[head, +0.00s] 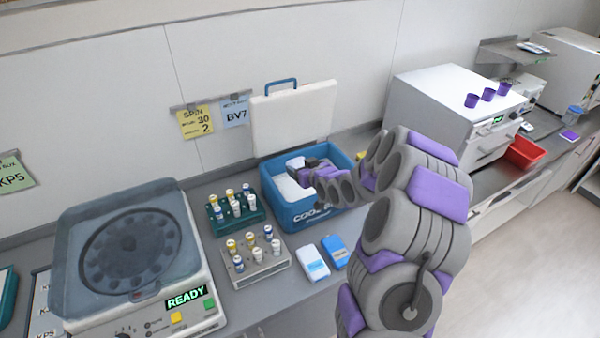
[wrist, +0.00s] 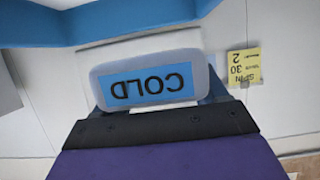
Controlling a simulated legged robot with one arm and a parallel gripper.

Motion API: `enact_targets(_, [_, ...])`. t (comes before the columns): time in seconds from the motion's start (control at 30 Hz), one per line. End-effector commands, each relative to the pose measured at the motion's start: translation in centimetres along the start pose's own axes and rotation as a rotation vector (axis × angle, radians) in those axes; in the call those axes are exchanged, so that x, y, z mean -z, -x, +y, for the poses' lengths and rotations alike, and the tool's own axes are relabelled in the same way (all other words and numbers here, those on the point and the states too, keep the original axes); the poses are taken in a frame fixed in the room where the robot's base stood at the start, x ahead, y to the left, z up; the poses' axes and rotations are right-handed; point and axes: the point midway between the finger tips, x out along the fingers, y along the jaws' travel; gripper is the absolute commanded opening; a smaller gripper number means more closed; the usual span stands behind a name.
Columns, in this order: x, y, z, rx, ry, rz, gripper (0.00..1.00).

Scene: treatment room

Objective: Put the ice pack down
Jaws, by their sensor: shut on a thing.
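The ice pack (wrist: 149,84), pale grey with a blue label reading COLD, sits at the tip of my gripper in the wrist view, its lettering upside down. My gripper (head: 300,167) is shut on it. Whether the pack touches anything inside the box cannot be told. Two more packs, one white with a blue label (head: 313,263) and one blue (head: 336,251), lie on the counter in front of the box.
The cooler's white lid (head: 293,117) stands open against the wall. Two tube racks, one green (head: 238,218) and one grey (head: 262,262), stand left of the box. A centrifuge (head: 135,255) showing READY is further left. A white machine (head: 440,95) and red tray (head: 526,152) are at right.

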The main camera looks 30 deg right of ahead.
Motion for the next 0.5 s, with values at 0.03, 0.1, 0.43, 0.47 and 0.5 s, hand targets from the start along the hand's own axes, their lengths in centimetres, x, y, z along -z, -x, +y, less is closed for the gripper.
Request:
enact_targets(0.03, [0.2, -0.7, 0.0, 0.001, 0.003, 0.002, 0.35])
enact_targets(0.1, [0.5, -1.2, 0.1, 0.0, 0.003, 0.004, 0.35])
enact_targets(0.43, [-1.7, -2.5, 0.2, -0.001, 0.001, -0.002, 0.35])
enact_targets(0.47, [-2.1, -2.6, 0.1, -0.001, 0.001, -0.003, 0.35])
enact_targets(0.5, [-2.6, -2.8, 0.1, -0.001, 0.0, -0.003, 0.35])
